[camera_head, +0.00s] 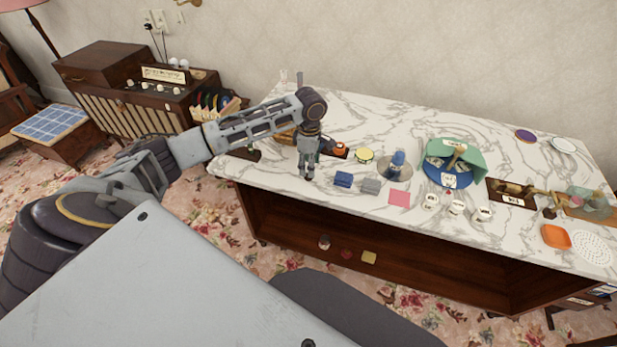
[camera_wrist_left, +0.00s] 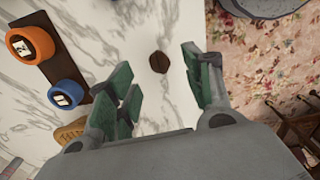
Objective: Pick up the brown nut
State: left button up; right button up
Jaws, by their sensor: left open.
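The brown nut (camera_wrist_left: 158,62) lies on the white marble top in the left wrist view. It is small, dark and roundish, and appears between the fingertips without visible contact. My left gripper (camera_head: 309,175) is open and points down over the counter's front left part. Its two green-padded fingers (camera_wrist_left: 156,72) show on either side of the nut in the left wrist view. I cannot make out the nut in the head view. My right gripper is not in view.
In the wrist view, a dark board (camera_wrist_left: 47,55) bears orange and blue round items. The counter edge is close.

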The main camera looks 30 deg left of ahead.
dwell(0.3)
pick_arm(q)
jog(key=shift+a+f, duration=0.2)
jog(key=shift+f, duration=2.4)
jog(key=c, duration=0.8)
